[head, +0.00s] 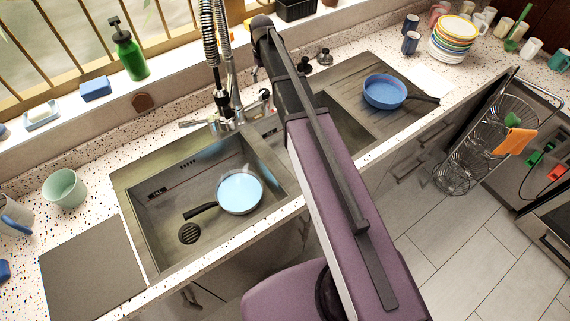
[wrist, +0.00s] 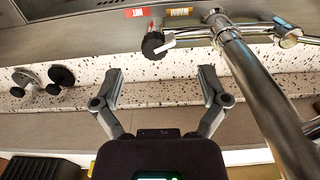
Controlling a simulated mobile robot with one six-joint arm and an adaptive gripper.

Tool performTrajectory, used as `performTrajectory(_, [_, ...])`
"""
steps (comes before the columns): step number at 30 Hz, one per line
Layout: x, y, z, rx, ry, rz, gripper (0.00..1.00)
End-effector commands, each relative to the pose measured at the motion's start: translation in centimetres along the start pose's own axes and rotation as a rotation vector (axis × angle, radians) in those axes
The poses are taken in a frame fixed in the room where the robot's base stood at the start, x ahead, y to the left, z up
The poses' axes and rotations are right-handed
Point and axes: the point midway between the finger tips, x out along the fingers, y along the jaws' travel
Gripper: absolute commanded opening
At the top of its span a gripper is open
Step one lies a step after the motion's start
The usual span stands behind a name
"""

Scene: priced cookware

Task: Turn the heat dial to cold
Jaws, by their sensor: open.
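The heat dial (wrist: 153,45) is a dark ridged knob on the chrome faucet body in the wrist view. Its white pointer (wrist: 170,42) slants up and right. Above the dial are a red tag (wrist: 137,13) reading HOT and an orange tag (wrist: 179,12) that seems to read WARM. I see no cold tag. My gripper (wrist: 163,75) is open and empty, with its fingers apart over the counter and sill, just below the dial and not visibly touching it. In the head view my arm hides the gripper.
The chrome spout pipe (wrist: 265,95) crosses close to the right finger. Two black knobs (wrist: 60,76) stand at left. In the head view, a light-blue pan (head: 240,190) lies in the sink (head: 160,225) and a blue pan (head: 385,90) on the right drainboard.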

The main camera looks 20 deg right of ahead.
Motion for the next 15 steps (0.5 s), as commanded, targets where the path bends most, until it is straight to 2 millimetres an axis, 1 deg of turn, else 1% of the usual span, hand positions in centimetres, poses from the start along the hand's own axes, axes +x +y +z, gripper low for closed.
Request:
performTrajectory(1, [0.8, -0.2, 0.8, 0.005, 0.000, 0.000, 0.93])
performTrajectory(15, [4.6, -1.7, 6.1, 0.064, 0.000, 0.000, 0.93])
